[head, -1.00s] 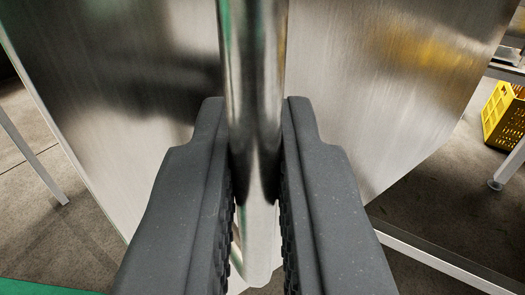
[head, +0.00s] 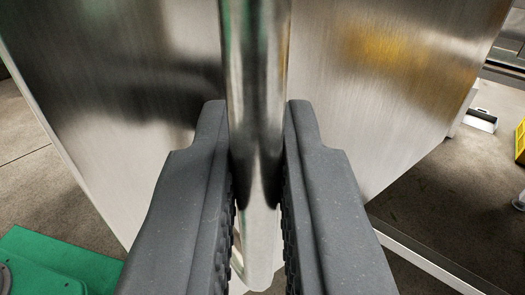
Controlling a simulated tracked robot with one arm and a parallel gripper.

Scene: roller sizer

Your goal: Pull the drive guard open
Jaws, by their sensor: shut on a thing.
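The drive guard (head: 385,95) is a broad brushed-steel panel that fills most of the head view. A polished upright bar handle (head: 254,75) stands in front of it at the middle. My gripper (head: 259,190) has its two dark grey fingers on either side of this handle, shut on it. The handle's lower end shows between the fingers. What lies behind the panel is hidden.
A green metal part (head: 65,265) lies low at the left. A pale metal rail (head: 425,255) runs low at the right. A yellow crate (head: 520,143) shows at the right edge. Brown floor is visible on both sides of the panel.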

